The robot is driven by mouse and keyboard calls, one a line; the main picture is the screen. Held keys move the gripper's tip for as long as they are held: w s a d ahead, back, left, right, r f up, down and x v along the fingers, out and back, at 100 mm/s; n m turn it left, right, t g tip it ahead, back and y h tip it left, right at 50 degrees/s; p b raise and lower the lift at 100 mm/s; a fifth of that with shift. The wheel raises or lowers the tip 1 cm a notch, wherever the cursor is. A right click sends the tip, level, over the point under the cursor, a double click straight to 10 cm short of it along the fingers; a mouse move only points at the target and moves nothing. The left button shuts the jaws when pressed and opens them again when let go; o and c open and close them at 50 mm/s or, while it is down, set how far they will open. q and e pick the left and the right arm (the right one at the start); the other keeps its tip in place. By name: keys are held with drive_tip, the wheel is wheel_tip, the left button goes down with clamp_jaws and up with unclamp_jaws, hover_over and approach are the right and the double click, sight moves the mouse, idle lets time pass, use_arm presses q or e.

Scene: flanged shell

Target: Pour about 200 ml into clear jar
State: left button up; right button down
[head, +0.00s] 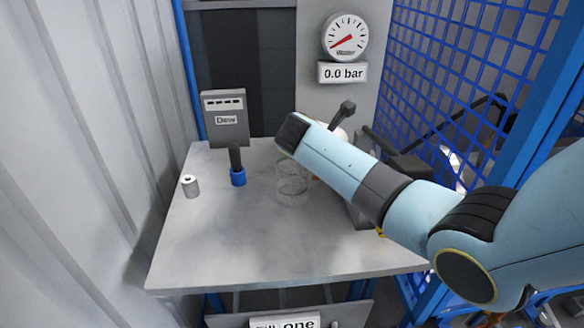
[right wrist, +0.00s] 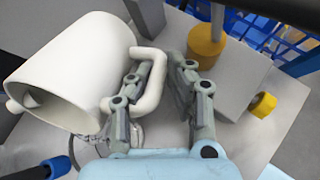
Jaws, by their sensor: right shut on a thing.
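The clear jar (head: 292,180) stands on the grey bench, just below my right forearm in the head view. In the right wrist view the jar (right wrist: 88,150) shows partly below a white jug (right wrist: 75,65). My right gripper (right wrist: 162,72) is shut on the jug's handle. The jug's mouth faces the lower left of the wrist view, near the jar; no stream shows, and I cannot tell its liquid level. In the head view only a bit of the jug (head: 342,130) shows behind my arm, and the right gripper is hidden. My left gripper is not in view.
A blue-collared black post (head: 238,176) and a small white cylinder (head: 190,186) stand left of the jar. A grey box (head: 225,118) and a gauge (head: 345,38) above a 0.0 bar sign stand behind. A grey block with yellow knobs (right wrist: 205,48) is right. The bench front (head: 270,250) is clear.

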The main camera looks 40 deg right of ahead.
drive_tip(key=shift+a+r+h+b, duration=0.1)
drive_tip(key=shift+a+h+b, duration=0.15)
drive_tip(key=shift+b, duration=0.35)
idle(0.4)
drive_tip(key=shift+a+f+h+b, duration=0.1)
drive_tip(key=shift+f+h+b, duration=0.2)
drive_tip(key=shift+h+b, duration=1.3)
idle(0.5)
drive_tip(key=shift+a+r+y+b, duration=0.25)
drive_tip(key=shift+a+b, duration=0.25)
drive_tip(key=shift+b, duration=0.25)
idle(0.6)
